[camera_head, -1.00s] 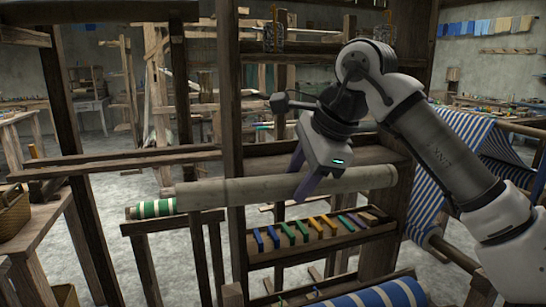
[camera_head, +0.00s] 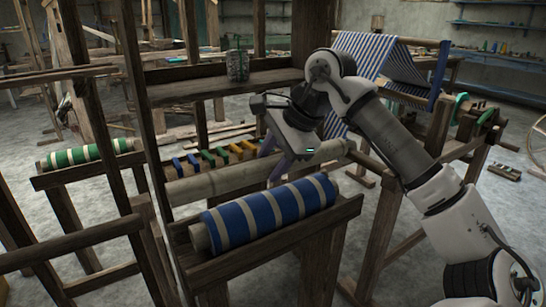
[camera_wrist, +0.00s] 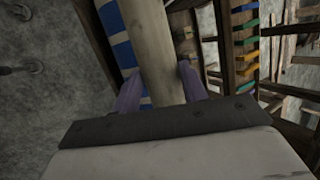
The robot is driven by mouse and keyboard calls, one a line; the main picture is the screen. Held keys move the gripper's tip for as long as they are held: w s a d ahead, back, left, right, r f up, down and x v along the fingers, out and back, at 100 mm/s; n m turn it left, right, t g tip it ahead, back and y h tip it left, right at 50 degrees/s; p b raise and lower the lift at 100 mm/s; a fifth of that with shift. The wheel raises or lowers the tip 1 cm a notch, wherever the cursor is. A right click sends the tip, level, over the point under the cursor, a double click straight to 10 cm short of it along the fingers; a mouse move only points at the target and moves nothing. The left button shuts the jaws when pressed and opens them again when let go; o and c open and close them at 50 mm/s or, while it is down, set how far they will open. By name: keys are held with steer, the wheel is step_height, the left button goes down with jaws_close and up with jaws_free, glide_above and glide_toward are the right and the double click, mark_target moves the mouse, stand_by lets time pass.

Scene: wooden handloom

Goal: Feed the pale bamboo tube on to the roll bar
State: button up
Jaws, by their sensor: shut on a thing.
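My gripper (camera_head: 272,162) has purple fingers shut across the middle of the pale bamboo tube (camera_head: 205,185). The tube lies roughly level, just behind the blue-and-cream striped roll (camera_head: 262,214). In the wrist view the tube (camera_wrist: 158,45) runs between my fingers (camera_wrist: 160,86), beside the blue-and-white roll (camera_wrist: 124,50). A pale round end (camera_head: 198,238) sticks out at the left of the striped roll; I cannot tell whether it belongs to the roll bar.
A rack of coloured blocks (camera_head: 216,153) lies close behind the tube. A wooden post (camera_head: 142,100) stands at the left. A green-and-white roll (camera_head: 84,156) rests on a stand farther left. Striped blue cloth (camera_head: 385,62) hangs behind my arm.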

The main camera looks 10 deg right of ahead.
mark_target(26, 252)
steer(key=shift+s+a+f+b, duration=0.1)
steer(key=shift+a+f+b, duration=0.15)
steer(key=shift+f+b, duration=0.35)
steer(key=shift+s+a+f+b, duration=0.1)
steer(key=shift+a+f+b, duration=0.1)
steer(key=shift+f+b, duration=0.4)
steer(key=shift+a+f, duration=0.15)
steer(key=shift+f, duration=0.05)
steer(key=shift+s+a+r+b, duration=0.1)
steer(key=shift+s+a+b, duration=0.55)
steer(key=shift+a, duration=1.3)
steer(key=shift+s+a+f+b, duration=0.1)
steer(key=shift+s+a+b, duration=0.5)
steer(key=shift+a, duration=1.35)
steer(key=shift+s+a+r+b, duration=0.1)
steer(key=shift+s+a+b, duration=0.5)
steer(key=shift+a, duration=1.35)
steer(key=shift+s+a, duration=1.5)
steer(key=shift+a, duration=3)
steer(key=shift+s+a, duration=1.45)
steer(key=shift+a, duration=3.05)
steer(key=shift+s+a, duration=1.5)
steer(key=shift+a, duration=3)
steer(key=o, duration=1.1)
steer(key=p+v, duration=0.3)
steer(key=v, duration=1.1)
